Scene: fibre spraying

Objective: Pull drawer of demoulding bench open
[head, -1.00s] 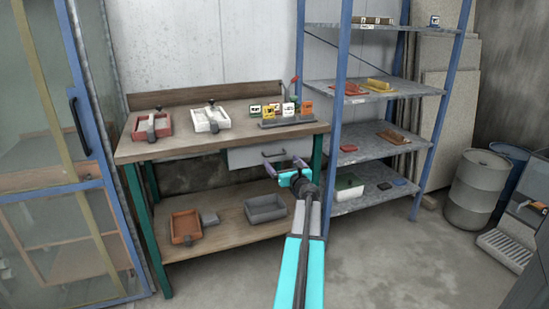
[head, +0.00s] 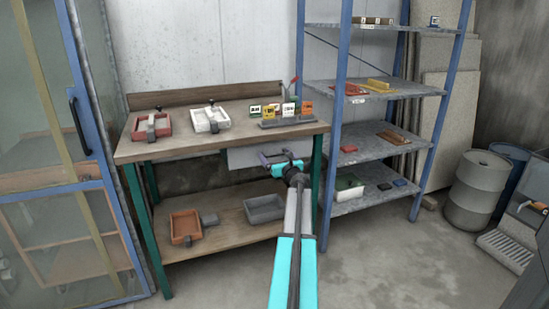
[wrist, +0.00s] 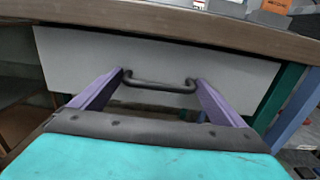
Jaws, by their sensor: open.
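The demoulding bench (head: 180,142) has a wooden top and green legs. Its grey drawer (head: 240,156) hangs under the top at the right and looks shut. In the wrist view the drawer front (wrist: 70,62) fills the middle, with a dark bar handle (wrist: 160,87) on it. My gripper (head: 283,158) is in front of the drawer. In the wrist view my gripper (wrist: 160,78) is open, its two purple fingers at the left and right ends of the handle. I cannot tell whether they touch it. In the head view my gripper hides the handle.
Red (head: 152,127) and white (head: 210,120) moulds and a card rack (head: 287,122) stand on the bench top. Trays lie on the lower shelf (head: 225,220). A blue-framed rack (head: 333,130) stands close at the right. The floor in front is clear.

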